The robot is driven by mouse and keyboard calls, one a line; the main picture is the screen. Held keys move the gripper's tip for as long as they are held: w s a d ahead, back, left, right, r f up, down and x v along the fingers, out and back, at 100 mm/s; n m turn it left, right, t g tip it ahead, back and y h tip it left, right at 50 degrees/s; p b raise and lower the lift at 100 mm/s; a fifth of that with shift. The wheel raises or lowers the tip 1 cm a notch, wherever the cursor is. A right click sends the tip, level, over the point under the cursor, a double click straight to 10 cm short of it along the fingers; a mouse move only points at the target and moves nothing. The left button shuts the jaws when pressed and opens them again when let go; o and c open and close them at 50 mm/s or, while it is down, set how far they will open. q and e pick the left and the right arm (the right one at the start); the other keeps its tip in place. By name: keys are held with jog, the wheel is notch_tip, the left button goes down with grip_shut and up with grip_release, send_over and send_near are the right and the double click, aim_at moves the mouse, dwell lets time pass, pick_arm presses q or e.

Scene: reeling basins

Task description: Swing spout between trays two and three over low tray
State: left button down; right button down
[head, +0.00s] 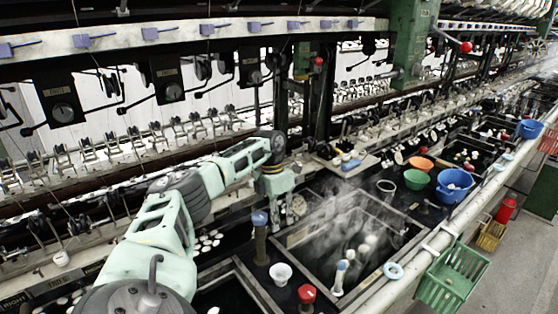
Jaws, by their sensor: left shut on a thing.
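My left gripper (282,207) points down at the back left corner of the steaming tray (290,240). It is shut on what seems to be the spout, which is mostly hidden behind the fingers. A brown upright post with a blue top (260,218) stands just left of the fingers. A second dark tray (238,272) is partly seen at the bottom, in front of my arm. Pale cocoons float in the steaming tray. I cannot tell which tray is the low one. My right gripper is out of view.
A white cup (281,273) and a red-topped post (307,293) stand between the two near trays. Blue (454,186), green (415,179) and orange (421,163) bowls stand to the right. A green crate (452,278) hangs off the front edge. Machinery lines the back.

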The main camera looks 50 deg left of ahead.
pick_arm(q)
jog(key=c, duration=1.7)
grip_release()
jog(key=shift+c, duration=0.2)
jog(key=shift+r, duration=0.1)
notch_tip(320, 180, up, 7)
jog(key=a, duration=0.1)
jog(key=shift+a, duration=0.25)
